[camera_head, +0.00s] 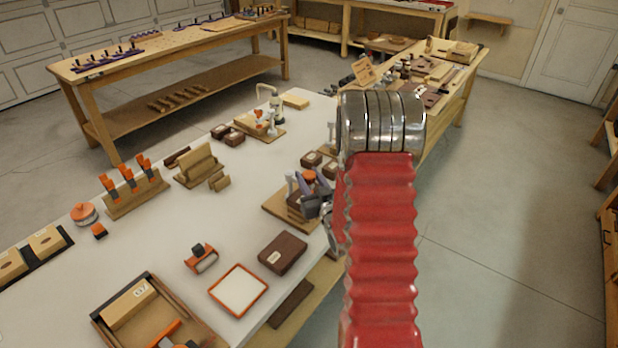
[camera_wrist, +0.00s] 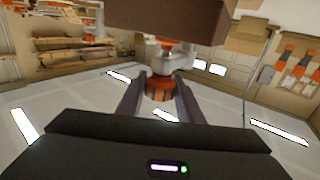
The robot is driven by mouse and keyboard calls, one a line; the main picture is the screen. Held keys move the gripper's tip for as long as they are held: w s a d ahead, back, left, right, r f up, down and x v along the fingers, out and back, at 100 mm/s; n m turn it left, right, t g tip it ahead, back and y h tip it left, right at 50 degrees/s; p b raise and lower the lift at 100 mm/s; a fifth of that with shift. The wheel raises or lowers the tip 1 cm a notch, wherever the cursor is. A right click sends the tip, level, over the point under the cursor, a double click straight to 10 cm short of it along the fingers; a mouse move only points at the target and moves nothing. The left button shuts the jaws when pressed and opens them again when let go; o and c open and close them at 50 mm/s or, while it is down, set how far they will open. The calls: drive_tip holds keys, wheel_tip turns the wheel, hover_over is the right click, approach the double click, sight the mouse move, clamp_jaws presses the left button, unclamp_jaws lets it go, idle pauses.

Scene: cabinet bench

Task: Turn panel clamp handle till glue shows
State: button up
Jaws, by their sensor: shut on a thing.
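The panel clamp stands on a wooden board (camera_head: 275,208) at the bench's right edge. Its orange handle (camera_head: 309,176) shows at the top, beside my gripper (camera_head: 306,188). In the wrist view the orange handle (camera_wrist: 158,89) sits between the two grey fingers of my gripper (camera_wrist: 160,95), which are shut on it. A pale metal part of the clamp joins the handle, and a dark brown block (camera_wrist: 165,18) is close beyond it. My arm hides part of the clamp in the head view. I cannot make out any glue.
Brown blocks (camera_head: 283,252), an orange-rimmed tray (camera_head: 238,290) and an open wooden box (camera_head: 150,310) lie on the white bench (camera_head: 205,235). A rack with orange-handled tools (camera_head: 135,195) stands at left. Bare floor lies right of my arm.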

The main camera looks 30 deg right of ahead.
drive_tip(key=shift+a+m+h, duration=0.1)
drive_tip(key=shift+m+h, duration=0.4)
drive_tip(key=shift+h, duration=0.3)
drive_tip(key=shift+a+m+g+h, duration=0.1)
drive_tip(key=shift+m+g+h, duration=1)
drive_tip(key=shift+h, duration=0.6)
drive_tip(key=shift+m+g+h, duration=0.9)
drive_tip(key=shift+m+h, duration=0.3)
drive_tip(key=shift+h, duration=0.2)
drive_tip(key=shift+m+g+h, duration=0.4)
drive_tip(key=shift+h, duration=0.1)
drive_tip(key=o, duration=1.1)
drive_tip(key=shift+c, duration=0.2)
drive_tip(key=v, duration=1.3)
drive_tip(key=shift+s+a, duration=0.15)
drive_tip(key=shift+s, duration=0.15)
